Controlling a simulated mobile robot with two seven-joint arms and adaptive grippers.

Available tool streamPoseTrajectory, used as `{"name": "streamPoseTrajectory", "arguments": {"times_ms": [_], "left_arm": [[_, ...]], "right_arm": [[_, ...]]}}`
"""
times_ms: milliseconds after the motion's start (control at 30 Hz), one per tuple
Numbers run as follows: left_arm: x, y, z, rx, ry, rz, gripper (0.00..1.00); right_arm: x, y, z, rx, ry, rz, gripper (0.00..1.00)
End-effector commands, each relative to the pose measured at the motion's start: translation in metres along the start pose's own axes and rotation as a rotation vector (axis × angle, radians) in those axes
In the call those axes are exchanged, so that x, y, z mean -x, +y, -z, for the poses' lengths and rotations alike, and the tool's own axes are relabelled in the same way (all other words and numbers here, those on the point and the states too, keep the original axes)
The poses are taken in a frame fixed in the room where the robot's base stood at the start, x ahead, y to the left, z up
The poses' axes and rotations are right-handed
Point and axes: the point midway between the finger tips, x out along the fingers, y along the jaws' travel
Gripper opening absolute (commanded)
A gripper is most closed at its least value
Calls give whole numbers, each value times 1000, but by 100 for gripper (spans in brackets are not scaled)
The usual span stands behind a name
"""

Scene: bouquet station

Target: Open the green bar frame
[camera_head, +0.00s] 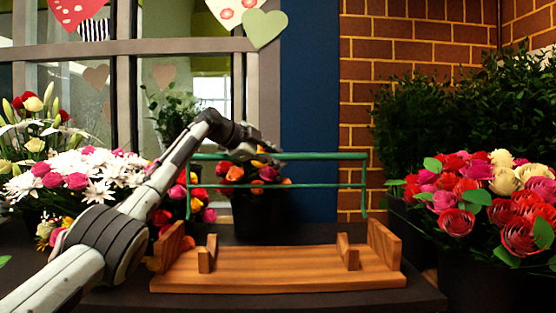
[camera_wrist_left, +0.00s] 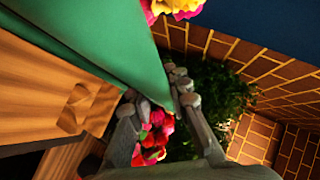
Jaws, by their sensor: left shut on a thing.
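The green bar frame (camera_head: 325,156) stands roughly upright above a wooden base (camera_head: 280,275), its two long rails level and its side bars coming down near the base's ends. How its lower ends join the base is not clear. My left gripper (camera_head: 272,157) is at the top rail, near the middle, and is shut on it. In the left wrist view, the green frame (camera_wrist_left: 95,45) fills the upper left as a broad band, and the fingers of my left gripper (camera_wrist_left: 160,103) close about its edge. My right gripper is not in view.
The base has upright wooden end boards (camera_head: 385,240) and inner posts (camera_head: 207,254). Flower buckets stand behind it (camera_head: 258,215), white blooms (camera_head: 90,180) at left and red roses (camera_head: 480,200) at right. A window and a brick wall (camera_head: 400,55) are behind.

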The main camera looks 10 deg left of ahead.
Motion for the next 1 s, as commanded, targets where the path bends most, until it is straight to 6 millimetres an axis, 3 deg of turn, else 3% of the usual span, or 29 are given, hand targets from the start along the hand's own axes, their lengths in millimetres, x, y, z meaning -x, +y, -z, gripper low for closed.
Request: {"name": "streamPoseTrajectory", "arguments": {"times_ms": [600,633,800,1000], "left_arm": [[3,-2,4,27,4,-21,0],[3,-2,4,27,4,-20,18],[2,-1,4,27,3,-22,39],[2,1,2,28,1,-26,39]], "right_arm": [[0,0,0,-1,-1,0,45],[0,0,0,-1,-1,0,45],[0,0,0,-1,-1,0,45],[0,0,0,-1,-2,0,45]]}}
